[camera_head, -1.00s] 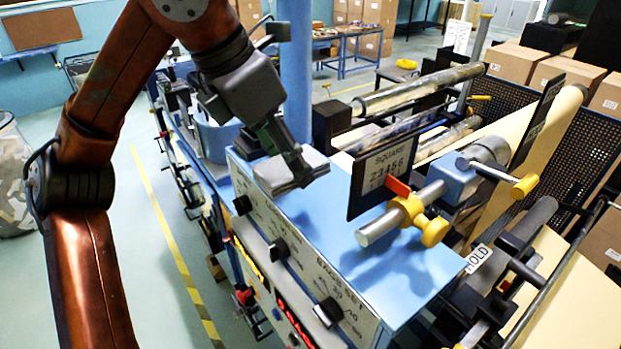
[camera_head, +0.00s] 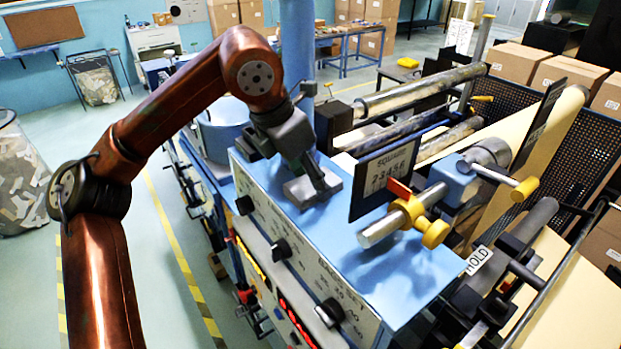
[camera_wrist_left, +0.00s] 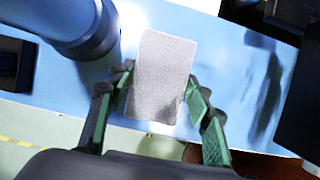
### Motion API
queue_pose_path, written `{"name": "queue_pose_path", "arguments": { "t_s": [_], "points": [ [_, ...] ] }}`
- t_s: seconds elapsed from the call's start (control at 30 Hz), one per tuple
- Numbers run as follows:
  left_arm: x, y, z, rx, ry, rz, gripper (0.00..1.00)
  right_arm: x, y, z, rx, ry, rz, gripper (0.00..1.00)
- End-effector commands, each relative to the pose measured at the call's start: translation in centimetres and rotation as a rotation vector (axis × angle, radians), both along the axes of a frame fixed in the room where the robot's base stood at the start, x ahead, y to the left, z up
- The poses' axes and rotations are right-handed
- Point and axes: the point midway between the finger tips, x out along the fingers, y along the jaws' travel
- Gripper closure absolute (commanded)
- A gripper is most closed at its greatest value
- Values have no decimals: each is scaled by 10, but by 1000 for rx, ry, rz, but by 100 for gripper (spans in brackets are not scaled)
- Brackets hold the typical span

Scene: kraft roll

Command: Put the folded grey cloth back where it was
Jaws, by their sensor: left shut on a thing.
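The folded grey cloth (camera_head: 299,193) is a small flat pad at the left end of the blue machine top (camera_head: 345,250). It also shows in the left wrist view (camera_wrist_left: 162,72), lying lengthwise between the two fingers. My left gripper (camera_head: 313,182) points down and is shut on the cloth, hiding part of it in the head view. The cloth is at or just above the blue surface; I cannot tell whether it touches. My right gripper is not in view.
A blue post (camera_head: 297,50) rises behind the gripper. The front panel carries black knobs (camera_head: 280,249). The blue top nearer the front is clear.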

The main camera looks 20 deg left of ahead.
Motion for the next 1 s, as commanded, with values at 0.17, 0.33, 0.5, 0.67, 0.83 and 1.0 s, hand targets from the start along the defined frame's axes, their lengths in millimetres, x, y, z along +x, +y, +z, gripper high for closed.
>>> {"name": "queue_pose_path", "arguments": {
  "t_s": [0.17,0.33,0.5,0.67,0.83,1.0],
  "points": [
    [0,0,-2,0,0,-1,76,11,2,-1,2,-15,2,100],
    [-1,0,-2,0,0,-1,46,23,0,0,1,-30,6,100],
    [-1,0,-2,0,-1,-1,36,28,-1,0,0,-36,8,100],
    [-1,0,-2,0,-1,-1,36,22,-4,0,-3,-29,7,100],
    [-2,0,5,-1,-2,-1,36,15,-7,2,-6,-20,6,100],
    [-10,6,29,-3,-3,-2,36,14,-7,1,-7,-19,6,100]
  ]
}}
